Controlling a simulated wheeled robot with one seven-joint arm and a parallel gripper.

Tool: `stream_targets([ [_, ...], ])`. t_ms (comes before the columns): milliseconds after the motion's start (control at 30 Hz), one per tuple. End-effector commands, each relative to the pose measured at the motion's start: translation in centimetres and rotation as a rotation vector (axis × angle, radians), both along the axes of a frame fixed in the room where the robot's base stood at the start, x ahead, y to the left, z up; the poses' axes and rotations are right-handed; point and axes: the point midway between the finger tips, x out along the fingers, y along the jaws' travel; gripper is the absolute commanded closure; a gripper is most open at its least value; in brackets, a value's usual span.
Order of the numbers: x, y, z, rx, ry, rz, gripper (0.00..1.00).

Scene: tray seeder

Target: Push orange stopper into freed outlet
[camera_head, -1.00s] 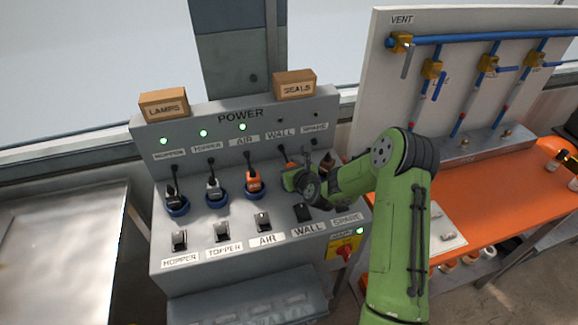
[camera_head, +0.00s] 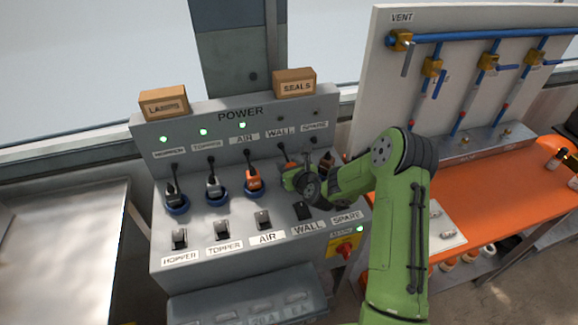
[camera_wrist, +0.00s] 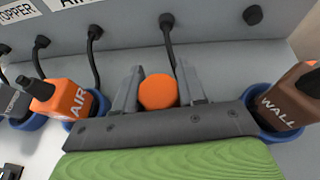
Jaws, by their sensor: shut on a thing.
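The orange stopper (camera_wrist: 158,92) is a round cap between the two fingers of my gripper (camera_wrist: 158,82), which is shut on it. In the head view my gripper (camera_head: 292,182) is low at the WALL position of the grey POWER panel (camera_head: 180,131). The outlet there is hidden behind my gripper, so I cannot tell how deep the stopper sits. The brown WALL plug (camera_wrist: 290,97) stands in a blue-ringed outlet to the right; it also shows in the head view (camera_head: 327,161). The orange AIR plug (camera_wrist: 67,98) sits to the left, also in the head view (camera_head: 254,181).
Black cords (camera_wrist: 168,38) hang from the panel close behind my fingers. Switches, such as the WALL switch (camera_head: 303,210), line the front. Boxes marked LAMPS (camera_head: 163,103) and SEALS (camera_head: 294,85) stand on top. An orange bench (camera_head: 480,190) is at right.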

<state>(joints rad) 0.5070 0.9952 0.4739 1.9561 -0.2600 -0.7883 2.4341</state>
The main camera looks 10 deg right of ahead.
Motion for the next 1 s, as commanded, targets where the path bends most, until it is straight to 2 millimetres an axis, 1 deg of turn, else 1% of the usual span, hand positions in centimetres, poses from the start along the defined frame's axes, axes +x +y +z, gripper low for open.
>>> stream_targets([
  [300,0.0,0.0,-0.6,0.001,0.000,0.000,0.91],
  [333,0.0,0.0,-0.5,0.001,0.000,0.000,0.57],
  [500,0.0,0.0,-0.5,0.000,0.000,0.000,0.31],
  [767,0.0,0.0,-0.5,0.000,0.000,0.000,0.30],
  [833,-0.4,-0.1,-0.3,0.000,0.001,0.000,0.30],
  [933,-1.9,-0.4,0.3,0.000,0.002,-0.001,0.30],
  [1000,-3.6,-0.7,1.0,0.000,0.003,-0.002,0.30],
])
